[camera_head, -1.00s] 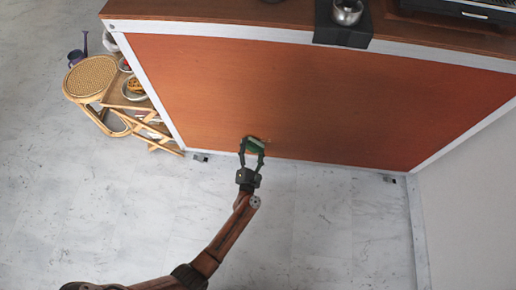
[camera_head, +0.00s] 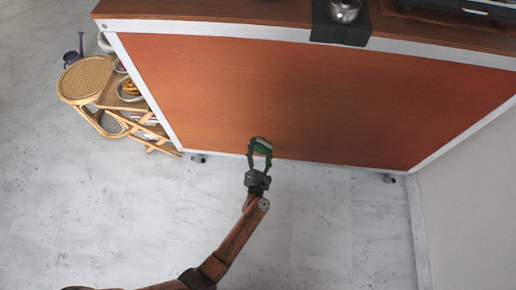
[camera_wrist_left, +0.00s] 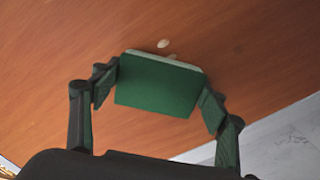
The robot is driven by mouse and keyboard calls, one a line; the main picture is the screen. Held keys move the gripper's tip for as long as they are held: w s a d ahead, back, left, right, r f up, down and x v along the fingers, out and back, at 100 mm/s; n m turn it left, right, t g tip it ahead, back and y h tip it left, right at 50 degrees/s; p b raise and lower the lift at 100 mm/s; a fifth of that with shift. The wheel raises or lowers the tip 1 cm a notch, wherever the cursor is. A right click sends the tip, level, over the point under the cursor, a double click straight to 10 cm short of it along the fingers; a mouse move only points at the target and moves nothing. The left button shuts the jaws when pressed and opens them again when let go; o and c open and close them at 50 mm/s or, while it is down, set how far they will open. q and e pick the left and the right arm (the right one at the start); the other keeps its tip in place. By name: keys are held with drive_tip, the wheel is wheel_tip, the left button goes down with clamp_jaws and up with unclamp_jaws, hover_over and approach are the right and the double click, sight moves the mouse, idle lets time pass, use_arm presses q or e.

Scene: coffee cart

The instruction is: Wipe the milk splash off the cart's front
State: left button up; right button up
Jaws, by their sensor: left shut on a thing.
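The cart's front (camera_head: 300,95) is a broad orange-brown wood panel with a white frame. My left gripper (camera_head: 260,148) is low at this panel, near its bottom edge. It is shut on a green sponge or pad (camera_wrist_left: 160,85) with a pale edge, held between its two fingers. In the left wrist view the pad's pale edge is against or very near the panel. Small pale spots of milk (camera_wrist_left: 164,43) show on the panel just beyond that edge, partly hidden by the pad. I cannot make out the splash in the head view. My right gripper is not in view.
A rattan stool and shelf (camera_head: 90,80) with bowls stands left of the cart. A metal pitcher (camera_head: 344,10) sits on a black block (camera_head: 340,32) on the cart's top edge. A wall (camera_head: 470,200) is at right. The pale floor before the cart is clear.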

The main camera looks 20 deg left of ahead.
sight(270, 143)
use_arm(q)
drive_tip(key=shift+w+d+f, duration=0.1)
drive_tip(key=shift+w+d, duration=0.2)
drive_tip(key=shift+d, duration=0.45)
drive_tip(key=shift+w+d+r, duration=0.15)
drive_tip(key=shift+d, duration=0.35)
drive_tip(key=shift+w+d+r, duration=0.1)
drive_tip(key=shift+d, duration=0.35)
drive_tip(key=shift+s+a, duration=0.3)
drive_tip(key=shift+a, duration=0.6)
drive_tip(key=shift+s+a, duration=0.25)
drive_tip(key=shift+a, duration=0.6)
drive_tip(key=shift+s+a+f+p, duration=0.15)
drive_tip(key=shift+a+p, duration=0.15)
drive_tip(key=shift+a, duration=0.05)
drive_tip(key=shift+s+a, duration=0.2)
drive_tip(key=shift+a, duration=0.75)
drive_tip(key=shift+s+a, duration=0.15)
drive_tip(key=shift+a, duration=0.75)
drive_tip(key=shift+s, duration=0.15)
drive_tip(key=shift+p+v, duration=0.85)
drive_tip(key=shift+v, duration=2.1)
drive_tip(key=shift+d, duration=0.15)
